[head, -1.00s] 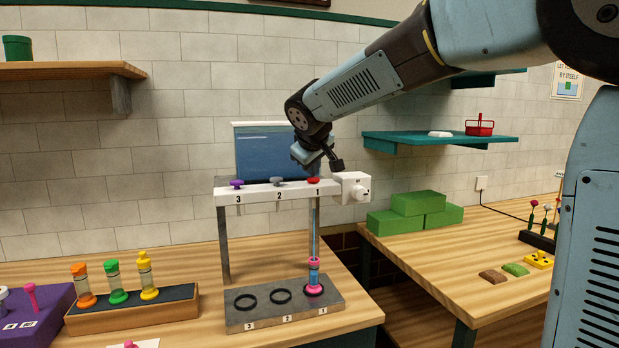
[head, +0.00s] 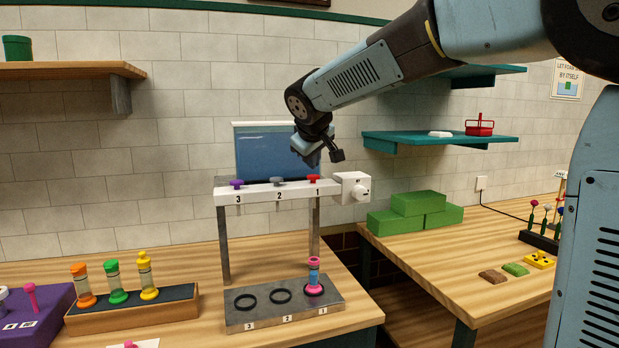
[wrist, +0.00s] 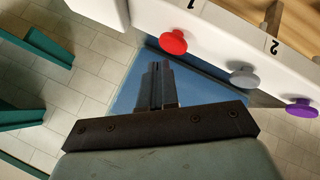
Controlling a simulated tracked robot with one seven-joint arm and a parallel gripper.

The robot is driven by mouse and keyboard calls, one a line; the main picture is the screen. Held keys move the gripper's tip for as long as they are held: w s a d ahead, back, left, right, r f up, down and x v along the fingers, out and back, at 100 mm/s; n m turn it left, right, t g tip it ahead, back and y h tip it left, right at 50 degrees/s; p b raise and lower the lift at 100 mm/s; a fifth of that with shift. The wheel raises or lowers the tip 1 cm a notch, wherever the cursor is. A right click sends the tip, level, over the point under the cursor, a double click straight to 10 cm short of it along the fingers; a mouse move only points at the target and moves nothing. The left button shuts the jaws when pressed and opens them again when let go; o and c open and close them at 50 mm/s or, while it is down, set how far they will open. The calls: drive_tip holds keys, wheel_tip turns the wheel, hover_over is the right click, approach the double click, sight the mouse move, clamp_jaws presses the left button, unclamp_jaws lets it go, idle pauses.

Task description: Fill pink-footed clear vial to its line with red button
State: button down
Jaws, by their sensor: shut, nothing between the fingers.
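The pink-footed vial (head: 314,274) stands upright in ring 1 of the grey base, under outlet 1. It looks blue inside below its pink top; its line and exact level are too small to tell. The red button (head: 313,178) sits raised on the white bar above number 1. It also shows in the wrist view (wrist: 173,42). My gripper (head: 322,162) is shut and empty, just above and behind the red button, apart from it. Its closed fingers show in the wrist view (wrist: 158,85). No stream falls from outlet 1.
A grey button (head: 277,181) and a purple button (head: 237,184) share the white bar (head: 262,193). A white knob box (head: 351,188) is at its right end. A wooden rack (head: 130,312) with several coloured vials stands left. Green blocks (head: 415,211) lie right.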

sight(313, 176)
drive_tip(key=shift+r, duration=2.5)
idle(0.9)
idle(0.9)
drive_tip(key=shift+w+r, duration=0.1)
drive_tip(key=shift+r, duration=1.7)
drive_tip(key=shift+s+f, duration=0.1)
drive_tip(key=shift+s, duration=0.1)
